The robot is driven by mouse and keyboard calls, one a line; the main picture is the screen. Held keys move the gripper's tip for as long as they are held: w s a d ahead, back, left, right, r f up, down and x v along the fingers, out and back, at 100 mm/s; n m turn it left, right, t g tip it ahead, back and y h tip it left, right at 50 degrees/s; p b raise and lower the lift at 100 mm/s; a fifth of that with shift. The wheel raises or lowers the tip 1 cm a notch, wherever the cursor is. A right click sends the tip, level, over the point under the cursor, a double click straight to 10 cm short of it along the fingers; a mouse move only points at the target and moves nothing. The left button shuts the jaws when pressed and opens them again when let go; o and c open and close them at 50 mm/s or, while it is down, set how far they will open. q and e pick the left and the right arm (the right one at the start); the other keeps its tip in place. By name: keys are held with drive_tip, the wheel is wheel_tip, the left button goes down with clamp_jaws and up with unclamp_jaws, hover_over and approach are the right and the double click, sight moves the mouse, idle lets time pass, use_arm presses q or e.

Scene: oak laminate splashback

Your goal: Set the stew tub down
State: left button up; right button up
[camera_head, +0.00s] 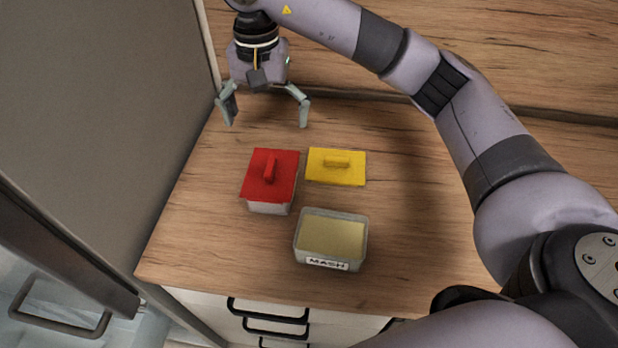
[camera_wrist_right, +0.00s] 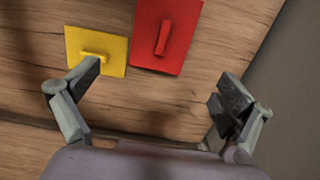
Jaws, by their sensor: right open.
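A light tub (camera_head: 268,208) with a red lid (camera_head: 257,188) on it stands on the wooden counter. No label on it is readable, so I cannot tell for sure that it is the stew tub. The red lid also shows in the right wrist view (camera_wrist_right: 178,30). My right gripper (camera_head: 266,115) is open and empty above the counter, behind the red-lidded tub and apart from it. In the right wrist view its fingers (camera_wrist_right: 163,88) are spread wide with only counter between them. My left gripper is not in view.
An open tub marked MASH (camera_head: 327,265) with pale yellow contents stands nearer the front edge. A yellow lid (camera_head: 337,176) lies on the counter beside the red-lidded tub. A grey panel (camera_head: 100,90) borders the left, the splashback (camera_head: 500,60) the back. The counter's right side has free room.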

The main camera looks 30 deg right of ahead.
drive_tip(key=p, duration=0.2)
hover_over(271, 164)
wheel_tip(271, 164, down, 6)
drive_tip(key=shift+s+f, duration=0.1)
drive_tip(key=shift+f, duration=0.15)
wheel_tip(271, 164, down, 4)
drive_tip(key=shift+f+p, duration=0.15)
drive_tip(key=shift+p, duration=0.5)
drive_tip(key=shift+f, duration=0.55)
drive_tip(key=f+p, duration=0.2)
drive_tip(key=f, duration=0.2)
drive_tip(key=shift+a+f+p, duration=0.15)
drive_tip(key=shift+a+p, duration=0.05)
drive_tip(key=shift+p, duration=0.15)
drive_tip(key=shift+f, duration=0.4)
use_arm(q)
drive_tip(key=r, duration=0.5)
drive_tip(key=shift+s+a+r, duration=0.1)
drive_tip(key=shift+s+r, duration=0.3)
use_arm(e)
drive_tip(key=shift+c, duration=0.2)
